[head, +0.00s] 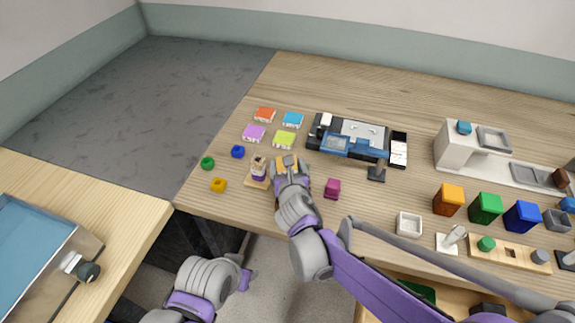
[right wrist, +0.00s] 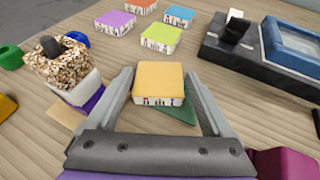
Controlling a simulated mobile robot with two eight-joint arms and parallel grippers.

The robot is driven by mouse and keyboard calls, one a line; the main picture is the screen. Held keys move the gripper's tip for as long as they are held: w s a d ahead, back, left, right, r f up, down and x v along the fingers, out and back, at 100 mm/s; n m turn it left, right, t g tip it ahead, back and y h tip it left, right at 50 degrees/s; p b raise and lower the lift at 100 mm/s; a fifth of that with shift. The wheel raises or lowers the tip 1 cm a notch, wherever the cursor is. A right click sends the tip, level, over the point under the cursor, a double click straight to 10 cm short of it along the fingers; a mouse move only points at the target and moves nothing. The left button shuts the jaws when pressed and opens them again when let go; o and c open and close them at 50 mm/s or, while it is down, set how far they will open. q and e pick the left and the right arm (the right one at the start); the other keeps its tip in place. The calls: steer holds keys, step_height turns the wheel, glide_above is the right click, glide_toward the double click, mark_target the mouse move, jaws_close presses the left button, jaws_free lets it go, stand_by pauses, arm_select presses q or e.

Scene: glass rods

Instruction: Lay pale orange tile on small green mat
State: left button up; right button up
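The pale orange tile (right wrist: 158,80) has printed marks on its pale side and lies between the fingers of my right gripper (right wrist: 159,74), which close in on both its sides. In the head view my right gripper (head: 289,162) largely covers the tile. The small green mat (right wrist: 178,115) shows below the tile in the right wrist view, its corner sticking out toward the gripper. The tile is over the mat; I cannot tell whether they touch. My left gripper (head: 244,275) is low, off the table's front edge, and its opening is unclear.
A granule-topped jar (right wrist: 62,65) stands close left of my right gripper. A magenta block (head: 332,188) is close on the right. Orange-red (head: 264,115), blue (head: 293,119), purple (head: 254,132) and lime (head: 284,140) tiles lie behind. A blue-and-black device (head: 352,145) stands back right.

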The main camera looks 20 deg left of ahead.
steer(key=shift+r, duration=0.2)
steer(key=p+v, duration=0.1)
steer(key=v, duration=1)
steer(key=shift+s+d+r, duration=0.1)
steer(key=shift+s+r, duration=0.05)
steer(key=shift+s, duration=0.3)
steer(key=shift+d, duration=0.1)
